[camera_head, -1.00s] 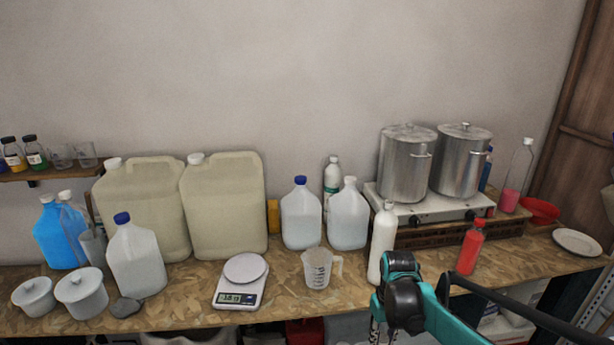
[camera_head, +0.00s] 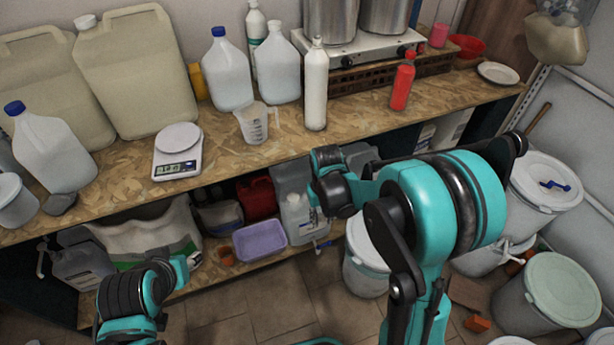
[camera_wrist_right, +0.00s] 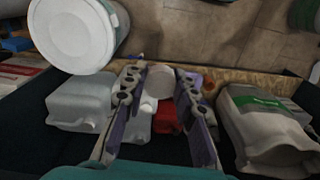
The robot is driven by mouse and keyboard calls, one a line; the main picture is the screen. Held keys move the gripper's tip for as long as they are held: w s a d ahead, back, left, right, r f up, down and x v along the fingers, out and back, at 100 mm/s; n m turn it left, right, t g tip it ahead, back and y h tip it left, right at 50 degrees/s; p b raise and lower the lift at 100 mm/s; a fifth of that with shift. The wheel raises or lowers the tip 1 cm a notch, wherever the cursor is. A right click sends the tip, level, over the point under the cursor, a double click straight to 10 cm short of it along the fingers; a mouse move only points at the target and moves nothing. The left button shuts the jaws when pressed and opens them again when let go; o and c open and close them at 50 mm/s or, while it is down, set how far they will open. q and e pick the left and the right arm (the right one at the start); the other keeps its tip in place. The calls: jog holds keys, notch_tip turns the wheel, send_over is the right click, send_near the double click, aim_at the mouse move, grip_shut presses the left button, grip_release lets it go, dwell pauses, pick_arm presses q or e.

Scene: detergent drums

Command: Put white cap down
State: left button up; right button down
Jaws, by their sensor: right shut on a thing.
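My right gripper (camera_wrist_right: 158,82) is shut on a pale, round white cap (camera_wrist_right: 160,76), which sits between the fingertips in the right wrist view. In the head view my right gripper (camera_head: 320,212) points down in front of the workbench's front edge, near a white jug (camera_head: 297,220) on the lower shelf. The cap cannot be made out in the head view. The workbench top (camera_head: 215,155) is speckled wood. My left arm shows at the lower left of the head view, but its fingers do not show.
A kitchen scale (camera_head: 177,160), a measuring cup (camera_head: 252,124), a white bottle (camera_head: 315,85) and a red bottle (camera_head: 402,82) stand on the bench. Bare wood lies along its front. Below are a purple tub (camera_head: 260,240) and lidded buckets (camera_head: 546,182).

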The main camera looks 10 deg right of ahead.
pick_arm(q)
jog(key=o, duration=0.3)
jog(key=shift+o, duration=0.2)
jog(key=shift+w+d, duration=0.1)
jog(key=w+d+r+m+g+h, duration=0.2)
jog(key=w+d+r+m+h, duration=0.1)
jog(key=w+d+m+h, duration=0.85)
jog(key=w+d+f+y, duration=0.1)
jog(key=w+d+f, duration=0.1)
jog(key=d, duration=0.3)
jog(key=w+d+f+y, duration=0.1)
jog(key=d+f, duration=0.3)
jog(key=d, duration=0.1)
jog(key=shift+w+d, duration=0.15)
jog(key=shift+w, duration=0.2)
pick_arm(e)
jog(key=w+a+r+n, duration=0.2)
jog(key=a+r+n, duration=0.2)
jog(key=a+r, duration=0.1)
jog(key=w+a+r+n, duration=0.2)
jog(key=a+r+n, duration=0.1)
jog(key=a+r, duration=0.3)
jog(key=shift+w+a+r+n, duration=0.15)
jog(key=shift+w+a+n, duration=0.2)
jog(key=shift+a, duration=0.5)
pick_arm(q)
jog(key=shift+m, duration=0.25)
jog(key=shift+c, duration=0.4)
pick_arm(e)
jog(key=shift+s, duration=0.1)
